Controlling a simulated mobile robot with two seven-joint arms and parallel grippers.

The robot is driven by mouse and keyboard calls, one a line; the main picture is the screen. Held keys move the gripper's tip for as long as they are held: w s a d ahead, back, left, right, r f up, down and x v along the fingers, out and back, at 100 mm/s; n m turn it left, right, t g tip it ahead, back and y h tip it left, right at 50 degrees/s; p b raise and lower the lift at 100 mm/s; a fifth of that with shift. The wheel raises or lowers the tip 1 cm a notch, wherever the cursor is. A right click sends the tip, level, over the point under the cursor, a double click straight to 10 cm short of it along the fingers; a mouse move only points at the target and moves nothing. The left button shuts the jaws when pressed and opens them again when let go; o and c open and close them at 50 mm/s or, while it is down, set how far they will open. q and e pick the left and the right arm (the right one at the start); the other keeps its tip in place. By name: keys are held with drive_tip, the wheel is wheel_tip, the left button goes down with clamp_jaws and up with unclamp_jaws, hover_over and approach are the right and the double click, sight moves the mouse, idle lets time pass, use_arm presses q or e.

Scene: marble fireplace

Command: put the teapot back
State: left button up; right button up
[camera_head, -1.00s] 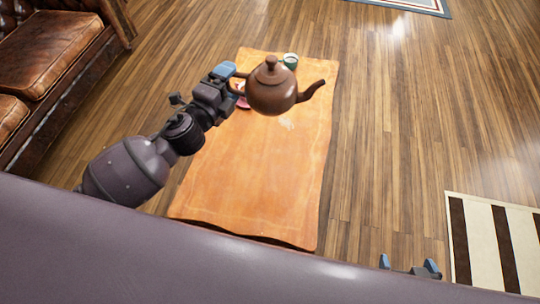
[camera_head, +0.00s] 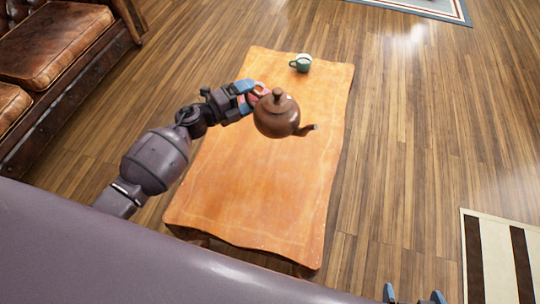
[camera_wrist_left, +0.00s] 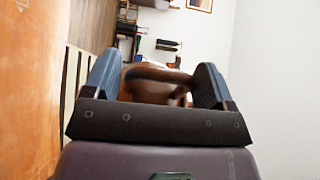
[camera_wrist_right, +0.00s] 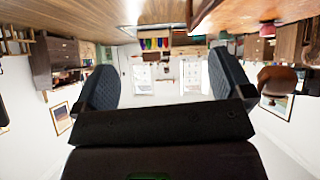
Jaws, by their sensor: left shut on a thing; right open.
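The brown teapot (camera_head: 277,116) is over the far half of the wooden table (camera_head: 240,190), with its spout to the right. My left gripper (camera_head: 250,96) comes from the left and is shut on the teapot's handle. In the left wrist view the teapot (camera_wrist_left: 155,84) shows between the fingers, with the table surface (camera_wrist_left: 28,90) off to the left side. The teapot looks upright and held above the table; the exact gap is hard to tell. My right gripper (camera_head: 414,296) is open and empty, low at the right front, off the table.
A green cup (camera_head: 301,63) stands near the table's far edge. The table's near half is bare. A brown leather sofa (camera_head: 65,50) is at left, a striped rug (camera_head: 500,260) at right.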

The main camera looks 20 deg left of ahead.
use_arm(q)
wheel_tip(320, 180, down, 19)
drive_tip(key=b, duration=0.7)
drive_tip(key=shift+f+b, duration=0.15)
drive_tip(key=shift+b, duration=0.2)
drive_tip(key=shift+f, duration=0.25)
drive_tip(key=shift+r, duration=0.15)
drive_tip(key=o, duration=1.5)
drive_tip(key=shift+f, duration=0.25)
use_arm(e)
drive_tip(key=f, duration=0.1)
drive_tip(key=w+f+n, duration=0.1)
drive_tip(key=a+f+n, duration=0.1)
drive_tip(key=shift+w+f, duration=0.15)
drive_tip(key=shift+f, duration=0.1)
use_arm(q)
drive_tip(key=shift+o, duration=0.2)
use_arm(e)
drive_tip(key=shift+a, duration=0.1)
